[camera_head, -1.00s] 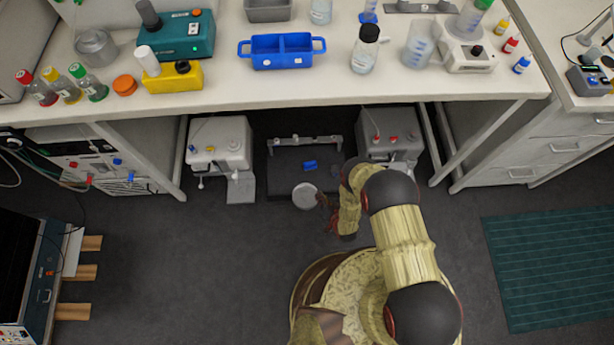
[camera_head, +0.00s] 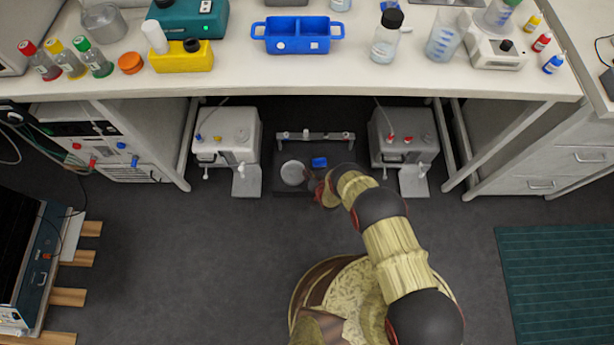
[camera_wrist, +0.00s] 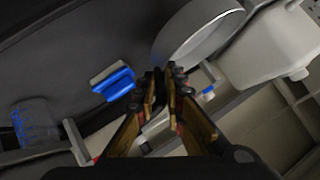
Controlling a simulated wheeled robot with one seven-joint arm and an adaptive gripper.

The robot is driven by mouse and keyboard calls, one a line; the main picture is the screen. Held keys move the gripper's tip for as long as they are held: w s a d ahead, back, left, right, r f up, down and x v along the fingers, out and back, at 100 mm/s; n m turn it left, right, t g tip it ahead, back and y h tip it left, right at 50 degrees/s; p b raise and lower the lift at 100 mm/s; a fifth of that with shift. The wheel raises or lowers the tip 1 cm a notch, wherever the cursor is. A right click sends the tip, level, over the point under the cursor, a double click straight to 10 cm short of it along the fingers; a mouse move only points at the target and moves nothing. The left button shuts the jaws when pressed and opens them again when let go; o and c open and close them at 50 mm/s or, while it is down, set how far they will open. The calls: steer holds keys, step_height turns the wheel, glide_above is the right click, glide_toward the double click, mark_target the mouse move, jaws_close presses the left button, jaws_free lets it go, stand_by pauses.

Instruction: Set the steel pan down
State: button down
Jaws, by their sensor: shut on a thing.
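The steel pan (camera_head: 293,173) is a round, light grey dish over the dark low platform (camera_head: 283,189) under the bench. In the wrist view the pan (camera_wrist: 196,32) is at the top, its curved wall close to my fingertips. My gripper (camera_head: 316,190) is at the pan's right side in the head view. In the wrist view my gripper (camera_wrist: 163,84) has its fingers close together, shut at the pan's edge. I cannot tell whether the pan's underside touches the platform.
A small blue block (camera_head: 319,162) is on the platform, right of the pan. A rail (camera_head: 314,136) runs behind it. White machines (camera_head: 226,137) and (camera_head: 402,137) flank the platform. The bench top (camera_head: 350,80) overhangs from above.

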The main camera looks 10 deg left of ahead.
steer(key=shift+w+a+f+b, duration=0.2)
steer(key=shift+a+f, duration=0.05)
steer(key=shift+f, duration=0.15)
steer(key=shift+w+a+f+b, duration=0.15)
steer(key=shift+a+f+b, duration=0.1)
steer(key=shift+f, duration=0.1)
step_height(320, 180, down, 3)
steer(key=shift+w+a+f+b, duration=0.1)
steer(key=shift+f+b, duration=0.05)
steer(key=shift+b, duration=0.65)
steer(key=c, duration=1.9)
jaws_free()
